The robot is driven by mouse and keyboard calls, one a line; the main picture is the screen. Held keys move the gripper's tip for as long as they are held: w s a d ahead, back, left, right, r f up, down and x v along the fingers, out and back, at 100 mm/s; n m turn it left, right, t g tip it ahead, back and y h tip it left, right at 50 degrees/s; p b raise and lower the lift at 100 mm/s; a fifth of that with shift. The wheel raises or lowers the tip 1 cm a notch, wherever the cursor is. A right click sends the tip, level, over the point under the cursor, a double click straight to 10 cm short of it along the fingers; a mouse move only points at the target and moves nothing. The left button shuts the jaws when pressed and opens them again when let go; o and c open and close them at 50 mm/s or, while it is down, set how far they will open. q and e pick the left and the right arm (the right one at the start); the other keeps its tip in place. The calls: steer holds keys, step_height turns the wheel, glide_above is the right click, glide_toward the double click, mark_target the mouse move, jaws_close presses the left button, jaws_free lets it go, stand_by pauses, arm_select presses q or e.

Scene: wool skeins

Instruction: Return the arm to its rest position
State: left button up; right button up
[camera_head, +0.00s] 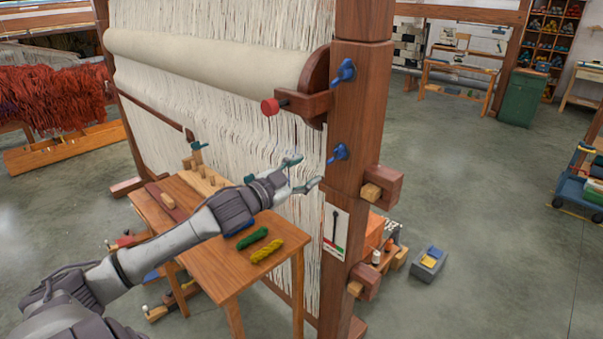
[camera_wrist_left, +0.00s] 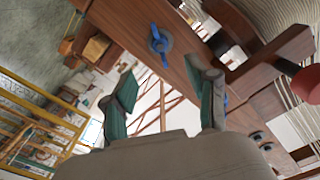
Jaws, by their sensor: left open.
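My left arm reaches in from the lower left of the head view, across a small wooden table. My left gripper (camera_head: 307,172) is open with nothing between its fingers. It is above the table's right end, in front of the white warp threads and left of the loom's thick wooden post (camera_head: 358,120). In the left wrist view the two green-padded fingers (camera_wrist_left: 160,75) stand apart, with the post and a blue wing knob (camera_wrist_left: 160,45) beyond them. My right gripper is in neither view.
The table (camera_head: 228,272) carries a green skein (camera_head: 252,239), a yellow skein (camera_head: 267,250) and a blue skein (camera_head: 240,227) partly behind my arm. The loom (camera_head: 215,62) has a red-ended handle (camera_head: 270,107) above the gripper. Open floor (camera_head: 470,190) lies right of the post.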

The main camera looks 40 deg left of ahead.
arm_select(q)
steer(key=shift+s, duration=0.3)
stand_by(0.4)
